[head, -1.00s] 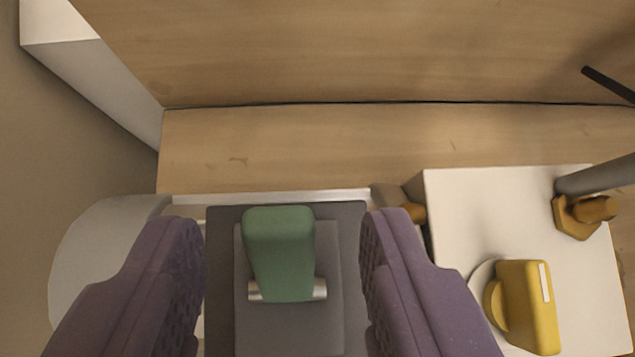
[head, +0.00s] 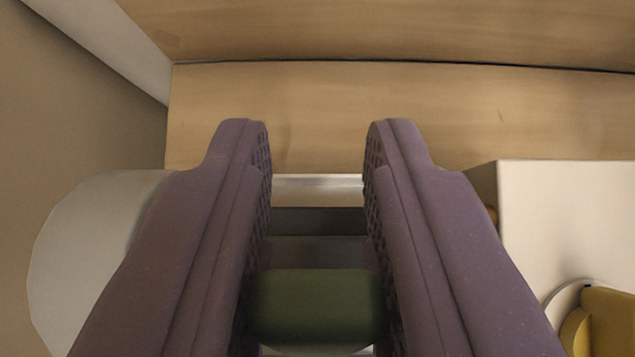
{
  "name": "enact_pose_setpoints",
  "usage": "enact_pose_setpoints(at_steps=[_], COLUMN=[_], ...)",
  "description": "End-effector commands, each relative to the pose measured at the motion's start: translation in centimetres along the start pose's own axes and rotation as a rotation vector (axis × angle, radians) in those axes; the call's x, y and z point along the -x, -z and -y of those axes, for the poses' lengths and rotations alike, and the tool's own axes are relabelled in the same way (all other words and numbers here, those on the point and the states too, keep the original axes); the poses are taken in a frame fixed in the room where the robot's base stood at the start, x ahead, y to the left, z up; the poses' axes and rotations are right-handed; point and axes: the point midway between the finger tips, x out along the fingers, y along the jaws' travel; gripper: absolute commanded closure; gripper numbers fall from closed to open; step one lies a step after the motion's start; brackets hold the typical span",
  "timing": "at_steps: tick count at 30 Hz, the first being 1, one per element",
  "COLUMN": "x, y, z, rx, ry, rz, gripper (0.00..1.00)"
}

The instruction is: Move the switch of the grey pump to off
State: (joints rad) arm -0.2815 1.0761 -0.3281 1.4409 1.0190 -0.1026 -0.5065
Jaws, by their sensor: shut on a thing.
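The green switch lever (head: 318,305) of the pump shows low in the middle of the head view. My gripper (head: 318,170) has its two purple fingers on the left and right sides of the lever and is shut on it. The fingertips reach beyond the lever. Part of the dark grey switch plate (head: 318,222) shows between the fingers. The fingers hide most of the plate and the lever's sides. The rounded pale grey pump body (head: 85,260) shows at the left.
A white box (head: 565,215) stands at the right, with a yellow handle (head: 612,322) on a round base at the lower right corner. A wooden surface (head: 400,110) lies beyond the fingertips. A pale block (head: 110,35) is at the upper left.

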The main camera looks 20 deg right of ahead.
Motion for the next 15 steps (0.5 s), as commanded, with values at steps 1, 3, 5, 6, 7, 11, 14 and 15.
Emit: enact_pose_setpoints(at_steps=[1,3,5,6,7,11,14,15], x=[-0.13,-0.18,-0.23,-0.23,-0.24,-0.16,0.06,0.17], y=[-0.13,-0.22,-0.35,-0.39,-0.5,-0.71,-0.79,-0.78], z=[0.02,0.03,0.02,0.07,0.06,0.06,0.06,0.07], rx=[-0.001,-0.001,-0.002,-0.001,-0.001,-0.001,0.0,0.0], ry=[0.001,0.001,0.002,0.002,0.002,0.003,0.003,0.002], rz=[-0.005,-0.018,-0.034,-0.048,-0.059,-0.123,-0.181,-0.206], gripper=[1.0,1.0,1.0,1.0,1.0,1.0,1.0,1.0])
